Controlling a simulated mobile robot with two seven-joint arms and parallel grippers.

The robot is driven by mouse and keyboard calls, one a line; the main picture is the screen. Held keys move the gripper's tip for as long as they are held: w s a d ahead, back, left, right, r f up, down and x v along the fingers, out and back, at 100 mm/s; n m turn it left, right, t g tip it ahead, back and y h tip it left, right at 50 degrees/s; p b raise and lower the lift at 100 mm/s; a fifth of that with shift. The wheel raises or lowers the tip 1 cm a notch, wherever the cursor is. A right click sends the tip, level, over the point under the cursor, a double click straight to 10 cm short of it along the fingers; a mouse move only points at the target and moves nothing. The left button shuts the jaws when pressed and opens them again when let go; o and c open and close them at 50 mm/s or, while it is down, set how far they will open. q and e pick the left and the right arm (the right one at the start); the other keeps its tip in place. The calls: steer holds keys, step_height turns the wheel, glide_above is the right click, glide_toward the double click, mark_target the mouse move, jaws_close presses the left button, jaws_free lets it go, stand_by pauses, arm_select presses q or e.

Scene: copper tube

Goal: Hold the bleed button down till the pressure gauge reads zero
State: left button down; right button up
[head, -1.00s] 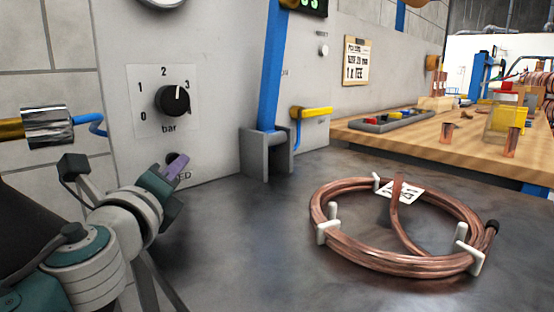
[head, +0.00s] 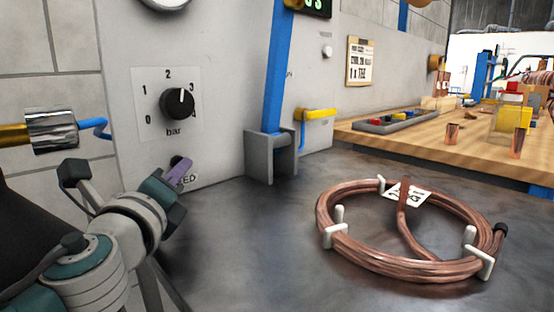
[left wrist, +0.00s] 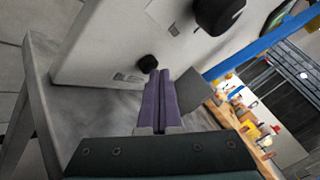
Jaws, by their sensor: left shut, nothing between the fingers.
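My left gripper (head: 180,170) is shut and empty, its purple fingers pointing at the low part of the grey panel (head: 226,100). In the left wrist view a small black button (left wrist: 147,63) sits on the panel just beyond the closed fingertips (left wrist: 160,74). I cannot tell whether they touch it. In the head view the gripper hides the button; only the end of its label, "ED" (head: 189,178), shows. The round pressure gauge (head: 163,3) is cut off by the top edge, so its reading does not show. My right gripper is out of view.
A black knob (head: 178,103) on a 0-to-4 bar scale sits above the gripper. A blue lever (head: 276,70) stands right of it in a grey bracket (head: 271,158). A copper tube coil (head: 420,265) lies on the dark bench. The bench between is clear.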

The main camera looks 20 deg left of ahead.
arm_select(q)
steer(key=shift+d, duration=0.1)
steer(key=shift+s+d, duration=0.3)
steer(key=shift+d, duration=0.5)
steer(key=shift+s+d, duration=0.3)
steer(key=shift+d, duration=0.45)
steer(key=shift+s+d, duration=0.3)
steer(key=shift+d, duration=0.5)
steer(key=shift+r, duration=0.1)
